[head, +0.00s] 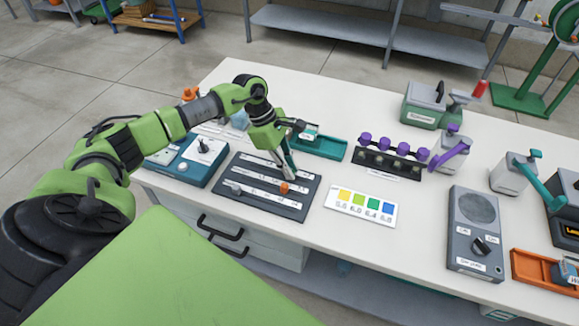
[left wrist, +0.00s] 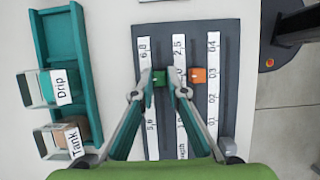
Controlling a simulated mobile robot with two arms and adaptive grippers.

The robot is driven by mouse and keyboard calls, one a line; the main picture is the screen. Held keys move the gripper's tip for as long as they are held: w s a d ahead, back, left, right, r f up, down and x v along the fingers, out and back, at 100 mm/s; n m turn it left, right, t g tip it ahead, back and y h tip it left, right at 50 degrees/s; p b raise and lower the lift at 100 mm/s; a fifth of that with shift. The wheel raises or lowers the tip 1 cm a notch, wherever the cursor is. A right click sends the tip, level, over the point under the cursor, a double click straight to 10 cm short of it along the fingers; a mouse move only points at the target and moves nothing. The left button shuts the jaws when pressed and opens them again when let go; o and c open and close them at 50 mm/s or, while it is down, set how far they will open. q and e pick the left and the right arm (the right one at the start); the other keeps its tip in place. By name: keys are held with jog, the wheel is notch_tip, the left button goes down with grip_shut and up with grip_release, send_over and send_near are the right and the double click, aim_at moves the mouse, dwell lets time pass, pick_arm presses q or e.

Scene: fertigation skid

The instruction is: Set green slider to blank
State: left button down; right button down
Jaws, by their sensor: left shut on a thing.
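The dark grey slider panel (head: 262,189) lies on the white table. It also shows in the left wrist view (left wrist: 235,60), with labelled white strips beside its slots. My left gripper (head: 284,172) points down over the panel. In the left wrist view its fingertips (left wrist: 160,86) are closed around the green slider (left wrist: 158,78), about midway along its slot. Printed values show above and below it on the strip to its left. The fingers hide the green slider in the head view. The orange slider (left wrist: 197,76) sits just right of the gripper. A grey slider (left wrist: 227,146) is lower right.
A teal tray (head: 322,146) stands behind the panel, and a blue control box (head: 187,170) is left of it. A colour card (head: 361,207) lies to the right. A rack with purple knobs (head: 388,160) and a grey dial box (head: 476,232) stand farther right.

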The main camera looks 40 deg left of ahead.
pick_arm(q)
jog(key=s+a+b, duration=0.1)
jog(key=a+b, duration=0.1)
jog(key=a, duration=0.1)
jog(key=a+b, duration=0.2)
jog(key=a, duration=0.2)
jog(key=s+a+b, duration=0.1)
jog(key=a+b, duration=0.1)
jog(key=a, duration=0.2)
jog(key=shift+s+a+f, duration=0.1)
jog(key=shift+s+f, duration=0.1)
jog(key=shift+s, duration=0.15)
jog(key=shift+a+r, duration=0.1)
jog(key=shift+a, duration=0.2)
jog(key=shift+a+r, duration=0.1)
jog(key=shift+r, duration=0.05)
jog(key=c, duration=2)
grip_release()
jog(key=shift+s+a, duration=0.1)
jog(key=shift+a, duration=0.05)
jog(key=shift+r, duration=0.2)
jog(key=v, duration=1.1)
jog(key=shift+s+a+r, duration=0.1)
jog(key=shift+a+r, duration=0.05)
jog(key=shift+r, duration=0.05)
